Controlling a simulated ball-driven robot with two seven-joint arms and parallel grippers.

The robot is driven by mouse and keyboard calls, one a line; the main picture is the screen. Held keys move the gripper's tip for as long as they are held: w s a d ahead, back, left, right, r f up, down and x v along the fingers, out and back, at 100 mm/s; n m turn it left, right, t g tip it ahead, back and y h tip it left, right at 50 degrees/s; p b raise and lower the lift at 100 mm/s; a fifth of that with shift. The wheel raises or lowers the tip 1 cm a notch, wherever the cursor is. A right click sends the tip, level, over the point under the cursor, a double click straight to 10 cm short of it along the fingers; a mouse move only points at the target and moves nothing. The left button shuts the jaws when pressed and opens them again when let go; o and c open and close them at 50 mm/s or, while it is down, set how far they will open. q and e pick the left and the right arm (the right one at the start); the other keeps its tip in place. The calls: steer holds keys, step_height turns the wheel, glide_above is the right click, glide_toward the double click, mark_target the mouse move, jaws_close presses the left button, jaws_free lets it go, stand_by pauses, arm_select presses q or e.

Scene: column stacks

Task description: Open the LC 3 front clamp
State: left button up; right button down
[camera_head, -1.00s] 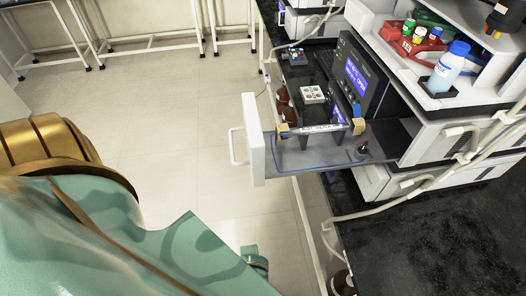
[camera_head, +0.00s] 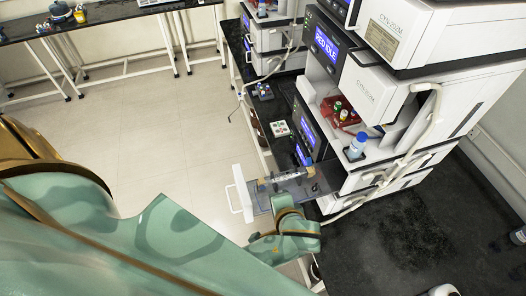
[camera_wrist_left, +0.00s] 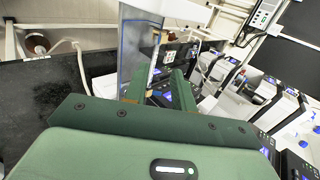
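A drawer (camera_head: 238,196) with a white front and clear tray is pulled out from the lower left instrument. A column (camera_head: 284,178) lies in it. The tan clamp (camera_head: 262,185) at its front end is nearest the drawer front; whether it is open or shut is too small to tell. My left gripper, green (camera_head: 288,214), is at the near side of the drawer, partly covering its edge. In the left wrist view its two fingers (camera_wrist_left: 158,88) are apart with nothing between them, and the drawer tray (camera_wrist_left: 138,50) is just beyond. My right gripper is not in view.
White instrument stacks (camera_head: 385,90) stand on the black bench (camera_head: 400,240). A blue-capped bottle (camera_head: 357,146) and a red vial rack (camera_head: 338,112) sit above the drawer. A pale tube (camera_head: 412,140) hangs along the stack. The floor left of the drawer is clear.

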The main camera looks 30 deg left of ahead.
arm_select(q)
steer(key=x, duration=0.3)
steer(key=b, duration=1.2)
glide_toward(262, 185)
steer(key=x, duration=0.5)
steer(key=shift+s+f, duration=0.2)
steer(key=shift+s, duration=0.1)
steer(key=shift+w+a+f+b, duration=0.3)
steer(key=shift+a+b, duration=0.1)
steer(key=shift+b, duration=0.2)
steer(key=shift+r, duration=0.1)
jaws_close()
